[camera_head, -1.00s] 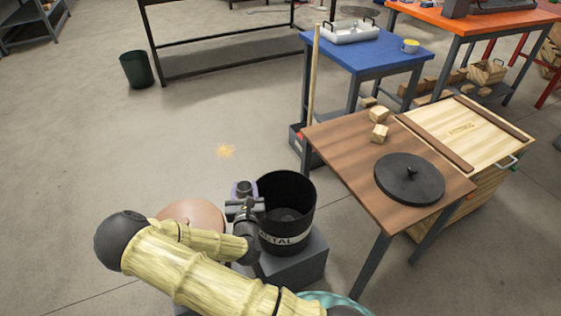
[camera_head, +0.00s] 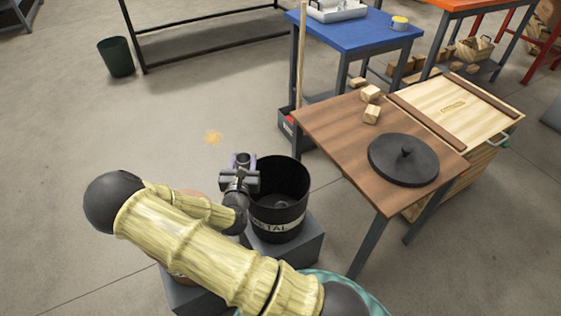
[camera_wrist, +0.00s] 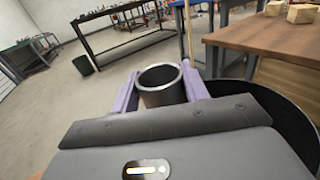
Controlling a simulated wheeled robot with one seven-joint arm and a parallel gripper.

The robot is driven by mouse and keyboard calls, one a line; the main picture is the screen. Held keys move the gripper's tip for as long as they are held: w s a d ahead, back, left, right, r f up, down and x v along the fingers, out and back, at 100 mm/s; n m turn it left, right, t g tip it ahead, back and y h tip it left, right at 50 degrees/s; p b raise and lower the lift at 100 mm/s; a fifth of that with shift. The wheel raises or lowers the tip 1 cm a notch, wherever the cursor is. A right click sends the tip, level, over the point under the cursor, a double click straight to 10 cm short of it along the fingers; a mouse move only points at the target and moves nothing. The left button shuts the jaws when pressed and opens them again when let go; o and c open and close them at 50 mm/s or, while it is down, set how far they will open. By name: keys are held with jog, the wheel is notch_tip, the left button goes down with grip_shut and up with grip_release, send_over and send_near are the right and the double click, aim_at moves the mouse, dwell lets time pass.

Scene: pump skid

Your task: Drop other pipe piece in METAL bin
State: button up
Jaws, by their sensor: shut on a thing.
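The black METAL bin (camera_head: 283,190) stands on a grey block, with its white label facing me. Something round and dark lies at its bottom. My gripper (camera_head: 241,164) is at the bin's left rim. It is shut on a grey pipe piece (camera_wrist: 162,84). In the wrist view, the pipe's open round end points up between two purple fingers. The bin's dark rim (camera_wrist: 285,112) shows at the right of the wrist view. The pipe is beside or just over the bin's left edge; I cannot tell exactly which.
A wooden table (camera_head: 345,135) with a black round lid (camera_head: 403,160) and small wood blocks (camera_head: 371,104) stands right of the bin. A wooden crate (camera_head: 460,108) adjoins it. A blue table (camera_head: 355,38) is behind.

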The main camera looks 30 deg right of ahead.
jog(key=s+d+f+m+g+h+b, duration=0.1)
jog(key=s+d+m+g+h+b, duration=0.2)
jog(key=d+m+g+h, duration=0.5)
jog(key=shift+d+f+g+b, duration=0.25)
jog(key=shift+d+g+b, duration=0.6)
jog(key=shift+d, duration=0.65)
jog(key=shift+f, duration=0.1)
notch_tip(320, 180, down, 6)
jog(key=b, duration=0.6)
jog(key=shift+b, duration=0.3)
jog(key=o, duration=1.1)
